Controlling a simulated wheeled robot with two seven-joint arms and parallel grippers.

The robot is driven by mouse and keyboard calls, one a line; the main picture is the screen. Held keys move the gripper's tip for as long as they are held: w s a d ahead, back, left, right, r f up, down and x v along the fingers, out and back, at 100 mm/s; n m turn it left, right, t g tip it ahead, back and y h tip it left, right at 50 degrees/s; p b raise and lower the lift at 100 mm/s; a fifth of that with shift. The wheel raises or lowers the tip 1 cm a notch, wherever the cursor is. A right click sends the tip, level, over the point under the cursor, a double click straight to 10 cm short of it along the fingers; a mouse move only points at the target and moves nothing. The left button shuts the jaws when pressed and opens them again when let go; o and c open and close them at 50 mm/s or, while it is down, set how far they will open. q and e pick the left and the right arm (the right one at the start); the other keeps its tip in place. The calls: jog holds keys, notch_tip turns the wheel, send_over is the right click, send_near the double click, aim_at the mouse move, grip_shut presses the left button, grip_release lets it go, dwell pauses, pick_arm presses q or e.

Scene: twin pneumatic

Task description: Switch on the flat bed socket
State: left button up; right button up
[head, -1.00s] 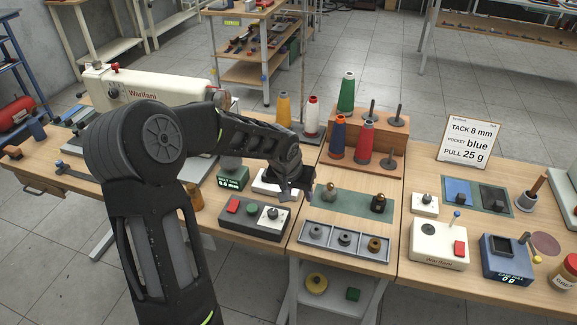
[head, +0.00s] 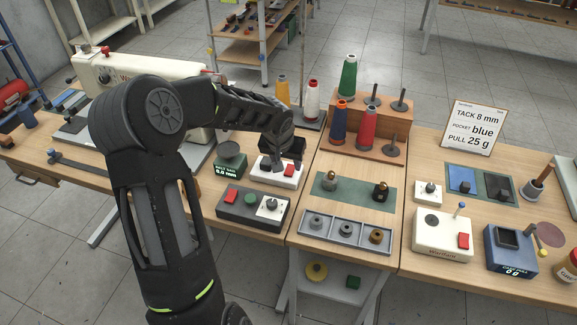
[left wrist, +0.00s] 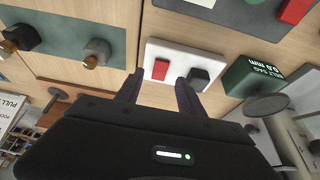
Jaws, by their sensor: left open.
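The flat bed socket is a white block (head: 268,174) on the left table, behind the dark control box. It carries a red switch (head: 289,169) and a black plug. In the left wrist view the white block (left wrist: 182,53) shows with its red switch (left wrist: 160,69) and black plug (left wrist: 199,78). My left gripper (head: 277,164) is over the block, partly covering it in the head view. Its two fingers (left wrist: 159,84) are apart and empty, with the red switch seen between their tips. I cannot tell whether they touch it, nor the switch's position.
A dark control box (head: 234,208) with red and green buttons stands in front of the socket. A green gauge box (head: 229,167) is beside it on the left. A green mat (head: 342,200) lies to the right, and thread spools (head: 367,129) stand behind it.

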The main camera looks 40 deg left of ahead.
aim_at(290, 170)
pick_arm(q)
jog(key=shift+x, duration=1.95)
grip_shut()
